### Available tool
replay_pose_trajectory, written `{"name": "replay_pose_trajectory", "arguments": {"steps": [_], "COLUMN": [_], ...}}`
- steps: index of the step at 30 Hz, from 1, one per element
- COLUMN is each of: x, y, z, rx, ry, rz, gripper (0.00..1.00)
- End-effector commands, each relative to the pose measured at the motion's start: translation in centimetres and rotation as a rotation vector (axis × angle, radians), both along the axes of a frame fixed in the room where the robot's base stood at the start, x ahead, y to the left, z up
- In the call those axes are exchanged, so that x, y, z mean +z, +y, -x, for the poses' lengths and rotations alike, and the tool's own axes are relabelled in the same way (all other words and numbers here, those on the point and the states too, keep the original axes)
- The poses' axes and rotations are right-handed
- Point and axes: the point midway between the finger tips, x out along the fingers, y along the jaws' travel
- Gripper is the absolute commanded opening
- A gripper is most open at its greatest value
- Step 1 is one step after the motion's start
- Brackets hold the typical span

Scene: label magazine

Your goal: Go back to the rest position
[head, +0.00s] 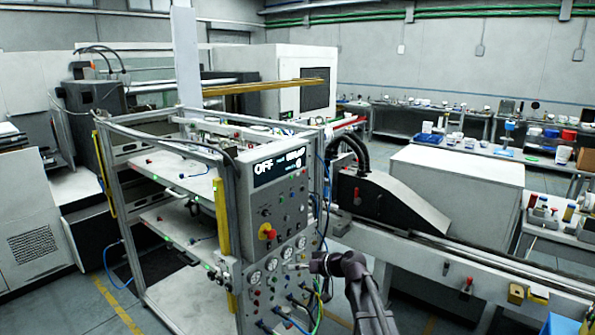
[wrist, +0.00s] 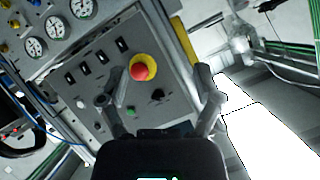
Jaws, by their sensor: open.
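My gripper (head: 298,267) is in front of the lower part of a grey control panel (head: 277,212) in the head view. Its two fingers are apart and nothing is between them; the wrist view shows the open gripper (wrist: 157,85) with the panel beyond it. A red button on a yellow base (head: 266,231) sits on the panel, and in the wrist view this red button (wrist: 140,71) appears between the fingers. I cannot tell how far the fingertips are from the panel. A display (head: 278,167) at the panel top reads OFF.
Round gauges (head: 272,264) and hoses line the panel's lower part. A metal shelf frame (head: 160,227) stands behind it to the left. A grey rail bench (head: 440,262) is to the right. Crowded worktables (head: 430,150) stand at the back. Some floor is clear at front left.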

Motion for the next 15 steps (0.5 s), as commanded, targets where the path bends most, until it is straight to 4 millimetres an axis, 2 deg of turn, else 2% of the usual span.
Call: {"name": "replay_pose_trajectory", "arguments": {"steps": [1,6,15], "x": [-1.3,-5.1,-10.6], "y": [-0.5,-2.6,-8.3], "z": [1.9,6.6,15.0], "rx": [0.002,-0.017,-0.161], "ry": [0.046,0.222,0.53], "rz": [0.04,0.194,0.484], "gripper": [0.83,0.83,0.83]}}
